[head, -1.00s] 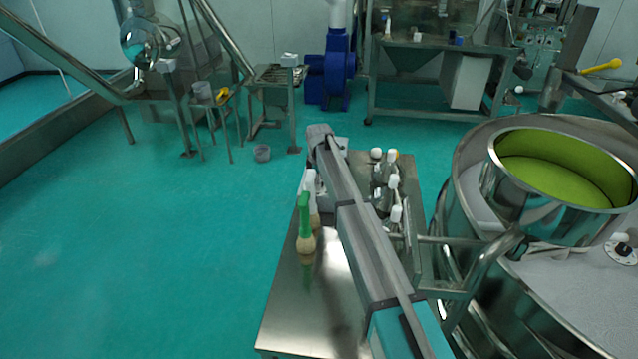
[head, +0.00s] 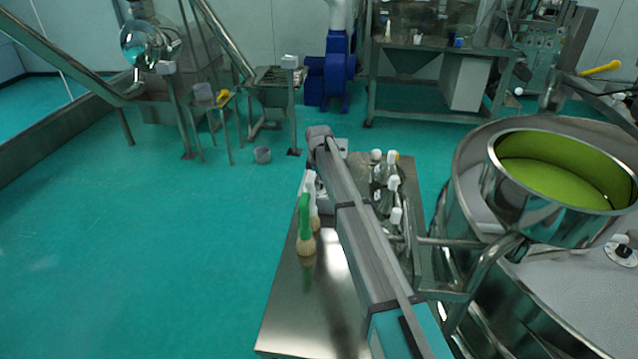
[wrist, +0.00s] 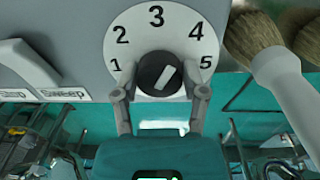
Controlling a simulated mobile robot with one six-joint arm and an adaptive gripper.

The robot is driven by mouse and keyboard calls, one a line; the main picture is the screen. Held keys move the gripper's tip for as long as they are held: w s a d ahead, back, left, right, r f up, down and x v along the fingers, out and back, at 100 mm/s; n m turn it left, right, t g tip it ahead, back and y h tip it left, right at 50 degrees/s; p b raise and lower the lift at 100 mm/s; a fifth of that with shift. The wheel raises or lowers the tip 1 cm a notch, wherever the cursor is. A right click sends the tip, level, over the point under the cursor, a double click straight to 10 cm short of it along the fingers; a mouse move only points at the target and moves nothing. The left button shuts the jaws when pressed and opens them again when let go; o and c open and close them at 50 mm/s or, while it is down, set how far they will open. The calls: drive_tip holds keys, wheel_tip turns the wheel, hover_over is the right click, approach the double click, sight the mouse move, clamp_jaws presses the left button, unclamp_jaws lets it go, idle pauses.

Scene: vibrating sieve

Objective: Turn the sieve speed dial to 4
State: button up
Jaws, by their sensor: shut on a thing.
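In the wrist view, a white dial plate (wrist: 128,22) carries numbers 1 to 5, with 3 at the top. Its round black knob (wrist: 150,68) has a white pointer mark tilted to the upper right, roughly toward 4. My gripper (wrist: 160,92) has one finger on each side of the knob's lower part and is shut on it. In the head view my arm reaches to the far end of the metal table, and the gripper and this dial are hidden there. A small white dial with a black knob (head: 623,251) also shows on the sieve (head: 455,190) at the right.
A white lever and a "Sweep" label (wrist: 62,94) sit left of the dial in the wrist view. A brush (wrist: 285,80) is close on the right. In the head view, a green-handled brush (head: 305,225) and several bottles (head: 393,185) stand on the table (head: 285,310).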

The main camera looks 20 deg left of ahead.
drive_tip(key=shift+m, duration=1.8)
drive_tip(key=o, duration=1.2)
drive_tip(key=shift+c, duration=0.2)
drive_tip(key=shift+n, duration=0.4)
drive_tip(key=shift+n, duration=1.7)
drive_tip(key=shift+r, duration=0.25)
wheel_tip(320, 180, up, 13)
drive_tip(key=p, duration=1.3)
drive_tip(key=shift+s+r+p, duration=0.15)
drive_tip(key=shift+s+p, duration=0.1)
drive_tip(key=shift+p, duration=0.15)
